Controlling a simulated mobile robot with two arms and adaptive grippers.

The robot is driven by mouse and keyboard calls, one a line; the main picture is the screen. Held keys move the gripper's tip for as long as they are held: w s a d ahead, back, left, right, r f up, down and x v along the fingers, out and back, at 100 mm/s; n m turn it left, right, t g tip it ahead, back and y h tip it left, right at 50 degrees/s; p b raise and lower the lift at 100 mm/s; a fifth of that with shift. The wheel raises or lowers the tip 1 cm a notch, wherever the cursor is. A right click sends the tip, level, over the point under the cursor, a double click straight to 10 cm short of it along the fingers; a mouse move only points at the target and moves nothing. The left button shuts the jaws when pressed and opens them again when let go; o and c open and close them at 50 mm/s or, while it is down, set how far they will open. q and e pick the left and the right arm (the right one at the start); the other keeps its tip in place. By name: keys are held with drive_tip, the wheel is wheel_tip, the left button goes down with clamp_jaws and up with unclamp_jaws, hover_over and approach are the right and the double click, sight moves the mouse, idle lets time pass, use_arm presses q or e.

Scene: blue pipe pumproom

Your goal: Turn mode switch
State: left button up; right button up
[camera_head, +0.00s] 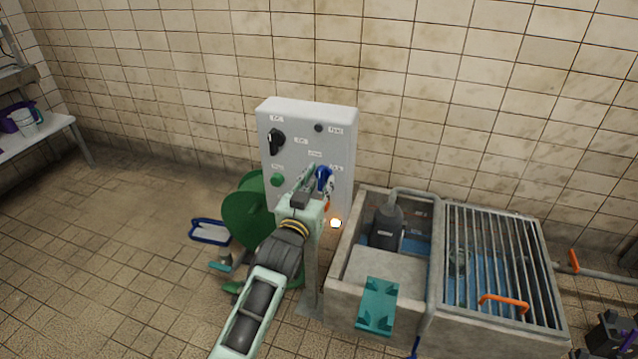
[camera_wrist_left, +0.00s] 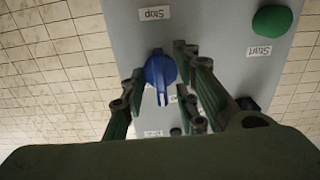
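The control panel (camera_head: 305,137) is a pale box in front of the tiled wall. It bears a blue rotary knob (camera_head: 323,177), a black rotary switch (camera_head: 277,141) and a green button (camera_head: 277,180). My left gripper (camera_head: 318,187) is at the lower right of the panel, at the blue knob. In the left wrist view, which is upside down, the blue knob (camera_wrist_left: 160,72) lies between the open fingers (camera_wrist_left: 157,70). Its narrow handle points down in that picture. A gap shows beside the handle; whether a fingertip touches the knob's rim cannot be told. My right gripper is not seen.
A concrete basin (camera_head: 345,284) with a dark pump (camera_head: 387,226) and a metal grating (camera_head: 500,265) stands right of the panel. A green rounded object (camera_head: 246,210) is left of my arm. A bench (camera_head: 40,135) stands far left. Open floor lies left.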

use_arm(q)
drive_tip(key=v, duration=1.2)
idle(0.3)
